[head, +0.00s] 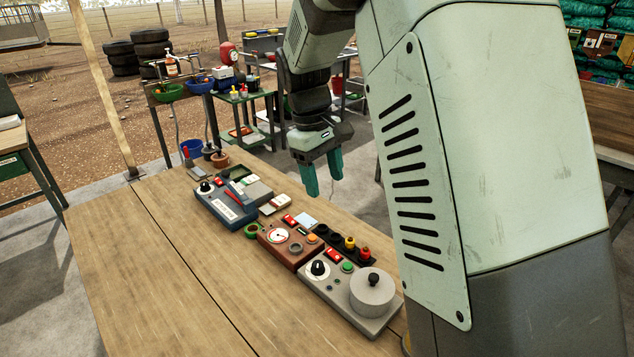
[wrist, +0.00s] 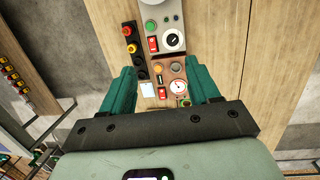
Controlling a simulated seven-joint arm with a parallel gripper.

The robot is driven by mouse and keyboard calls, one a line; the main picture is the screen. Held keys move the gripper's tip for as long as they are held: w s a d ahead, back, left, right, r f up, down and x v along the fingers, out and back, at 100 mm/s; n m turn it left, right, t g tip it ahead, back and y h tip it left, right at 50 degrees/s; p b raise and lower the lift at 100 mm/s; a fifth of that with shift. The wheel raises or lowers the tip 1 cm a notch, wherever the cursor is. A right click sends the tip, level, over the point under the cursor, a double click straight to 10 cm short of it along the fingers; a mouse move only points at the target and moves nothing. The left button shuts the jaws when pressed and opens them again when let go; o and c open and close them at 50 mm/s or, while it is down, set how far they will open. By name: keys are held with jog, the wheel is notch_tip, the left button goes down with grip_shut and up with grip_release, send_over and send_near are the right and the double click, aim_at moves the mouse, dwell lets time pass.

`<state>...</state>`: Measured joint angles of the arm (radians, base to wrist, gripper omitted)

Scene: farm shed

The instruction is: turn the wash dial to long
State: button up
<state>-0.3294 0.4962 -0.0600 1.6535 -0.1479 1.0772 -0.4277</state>
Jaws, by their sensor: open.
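A grey box (head: 340,305) with a round lidded drum (head: 373,292) stands at the near right end of the row of devices. Its black dial on a white face (head: 319,268) appears to be the wash dial; its labels are too small to read. The dial also shows near the top of the wrist view (wrist: 172,40). My gripper (head: 323,186) is open and empty, pointing down above the table's far side, apart from the dial. In the wrist view its two green fingers (wrist: 162,76) frame the brown gauge box, with the dial beyond them.
Beside the dial are a red switch (head: 333,255) and a green button (head: 347,267). A brown box with a gauge (head: 290,246) and a blue device with another dial (head: 233,203) stand farther left. Black-based coloured buttons (head: 338,240) line the far side. The near wooden tabletop (head: 185,270) is clear.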

aim_at(317, 263)
jog(key=w+a+f+n+g+h, duration=0.1)
jog(key=w+a+f+n, duration=0.15)
jog(key=f, duration=0.55)
jog(key=w+a+f+n+g+h, duration=0.1)
jog(key=a+f, duration=0.2)
jog(key=f, duration=0.5)
jog(key=x, duration=1.1)
jog(key=shift+w+d+f, duration=0.1)
jog(key=shift+w, duration=0.1)
jog(key=shift+c, duration=0.2)
jog(key=c, duration=1)
